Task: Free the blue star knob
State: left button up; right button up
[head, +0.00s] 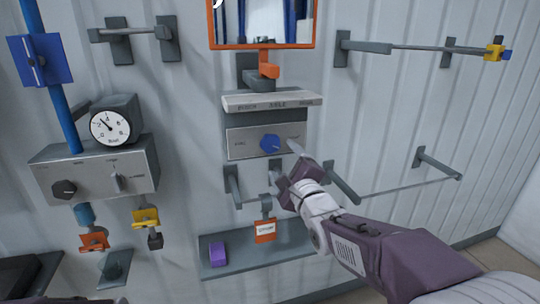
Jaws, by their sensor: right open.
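The blue star knob (270,144) sits on the front of a grey panel (242,146) on the wall. A pale ledge with lettering (272,101) juts out just above this panel. My right gripper (286,167) is open, just below and right of the knob in the picture. No contact with the knob shows, and nothing is seen between the fingers. The purple right arm comes in from the lower right and covers part of the wall below the panel. My left gripper is not in view.
Below hang an orange tag (265,231) and a shelf (258,254) with a purple block (218,254). Grey hooks (233,186) stick out beside the gripper. A gauge box (110,127) stands at left, an orange-framed mirror (262,25) above, long rods (415,47) at right.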

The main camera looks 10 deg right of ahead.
aim_at(274, 146)
jog(key=w+p, duration=0.1)
jog(key=w, duration=0.2)
jog(key=w+p, duration=0.1)
jog(key=w, duration=0.2)
jog(key=w+p, duration=0.1)
jog(key=w, duration=0.1)
jog(key=shift+w+d+f+p, duration=0.2)
jog(key=shift+w+d+p, duration=0.05)
jog(key=shift+w+p, duration=0.15)
jog(key=shift+w+a, duration=0.15)
jog(key=shift+w, duration=0.2)
jog(key=shift+w+p, duration=0.4)
jog(key=shift+w+d+f, duration=0.25)
jog(key=shift+w+f, duration=0.1)
jog(key=shift+w, duration=0.35)
jog(key=shift+s+a+r, duration=0.1)
jog(key=shift+s+a, duration=0.05)
jog(key=shift+s, duration=0.1)
jog(key=c, duration=1.1)
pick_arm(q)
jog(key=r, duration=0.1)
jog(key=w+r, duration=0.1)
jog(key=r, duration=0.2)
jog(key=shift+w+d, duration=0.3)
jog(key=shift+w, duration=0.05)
pick_arm(e)
jog(key=shift+c, duration=1.3)
